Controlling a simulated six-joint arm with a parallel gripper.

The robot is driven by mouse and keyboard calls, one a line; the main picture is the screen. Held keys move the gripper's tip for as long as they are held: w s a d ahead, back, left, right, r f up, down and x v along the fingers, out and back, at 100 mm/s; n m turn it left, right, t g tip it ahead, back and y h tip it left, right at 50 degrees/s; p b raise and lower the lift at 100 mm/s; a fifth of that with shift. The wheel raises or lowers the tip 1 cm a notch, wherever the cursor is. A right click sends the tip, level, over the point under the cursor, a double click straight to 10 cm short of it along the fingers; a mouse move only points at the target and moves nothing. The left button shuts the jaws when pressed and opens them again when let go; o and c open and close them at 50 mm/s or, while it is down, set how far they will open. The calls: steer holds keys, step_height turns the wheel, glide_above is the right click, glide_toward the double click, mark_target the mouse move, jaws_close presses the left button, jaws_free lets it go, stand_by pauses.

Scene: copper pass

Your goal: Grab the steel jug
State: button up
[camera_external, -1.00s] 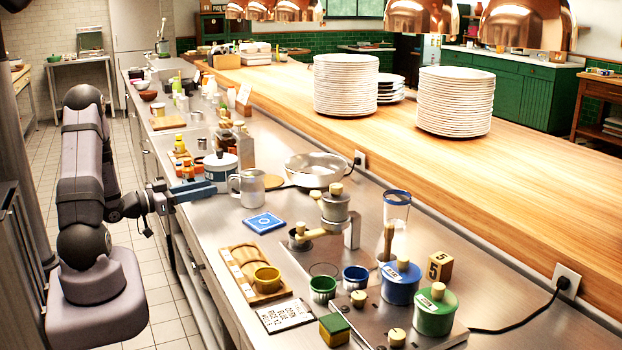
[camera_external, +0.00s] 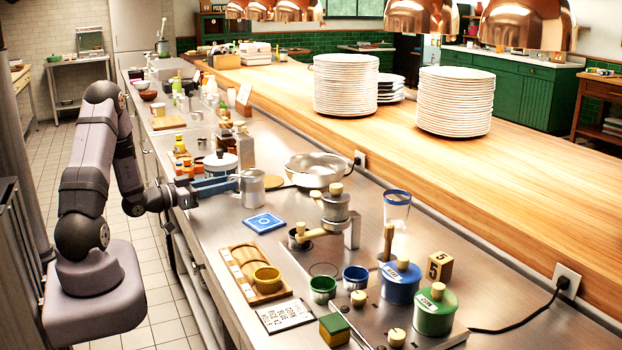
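The steel jug (camera_external: 253,189) stands upright on the steel counter, left of the shallow steel pan, with its handle side facing my arm. My gripper (camera_external: 236,184) reaches in from the left at the jug's height. Its blue fingers run up to the jug's left side, by the handle. The far fingertips overlap the handle and jug in this view, so I cannot tell whether they touch it, or how wide the gap between them is.
A white pot with a dark blue lower part (camera_external: 220,164) stands just behind the gripper. The steel pan (camera_external: 314,168) is right of the jug. A blue square card (camera_external: 264,222) lies in front. A wooden tray (camera_external: 240,262) and coffee gear stand nearer the camera.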

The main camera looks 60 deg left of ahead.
jaws_close()
steer(key=shift+r, duration=0.25)
step_height(320, 180, up, 10)
steer(key=shift+f, duration=0.25)
stand_by(1.1)
steer(key=shift+r, duration=0.15)
